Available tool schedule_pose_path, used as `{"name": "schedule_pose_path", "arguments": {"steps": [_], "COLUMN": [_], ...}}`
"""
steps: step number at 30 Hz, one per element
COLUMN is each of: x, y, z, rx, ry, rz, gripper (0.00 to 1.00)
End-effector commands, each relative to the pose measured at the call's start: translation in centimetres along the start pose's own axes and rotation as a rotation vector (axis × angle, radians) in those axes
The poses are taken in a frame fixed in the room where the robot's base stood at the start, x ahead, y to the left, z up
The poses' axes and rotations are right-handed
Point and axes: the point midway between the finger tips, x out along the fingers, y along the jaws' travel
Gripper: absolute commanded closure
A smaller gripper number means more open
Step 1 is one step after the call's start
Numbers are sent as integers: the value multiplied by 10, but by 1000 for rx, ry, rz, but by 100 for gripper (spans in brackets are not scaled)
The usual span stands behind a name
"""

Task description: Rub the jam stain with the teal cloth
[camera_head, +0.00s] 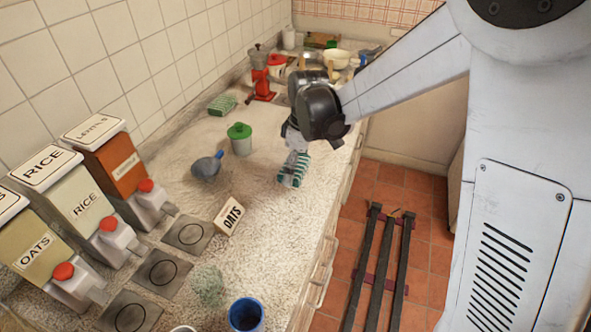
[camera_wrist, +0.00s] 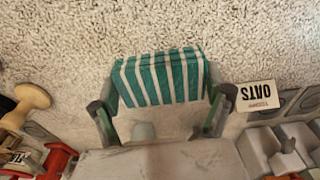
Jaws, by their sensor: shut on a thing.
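The teal cloth (camera_head: 291,173) is a folded block with white stripes. It also shows large in the wrist view (camera_wrist: 162,80), over the speckled counter. My gripper (camera_head: 297,155) is shut on it, with one finger at each side of the cloth in the wrist view (camera_wrist: 163,103). The cloth is low over the counter near its front edge; I cannot tell whether it touches the surface. I see no jam stain in either view; the counter under the cloth is hidden.
A green-lidded jar (camera_head: 240,140) and a blue-grey scoop (camera_head: 207,166) stand left of the cloth. An OATS card (camera_head: 229,215) is nearer. Dispensers (camera_head: 80,205) line the wall; a red grinder (camera_head: 263,85) stands farther back. The counter's front edge (camera_head: 330,235) is close on the right.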

Motion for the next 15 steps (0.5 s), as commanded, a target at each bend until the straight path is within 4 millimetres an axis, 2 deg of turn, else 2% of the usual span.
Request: {"name": "schedule_pose_path", "arguments": {"steps": [9, 15], "x": [-30, -34], "y": [1, 1], "z": [-3, -3], "rx": [2, 2], "ry": [0, 0], "rz": [0, 0], "gripper": [42, 42]}}
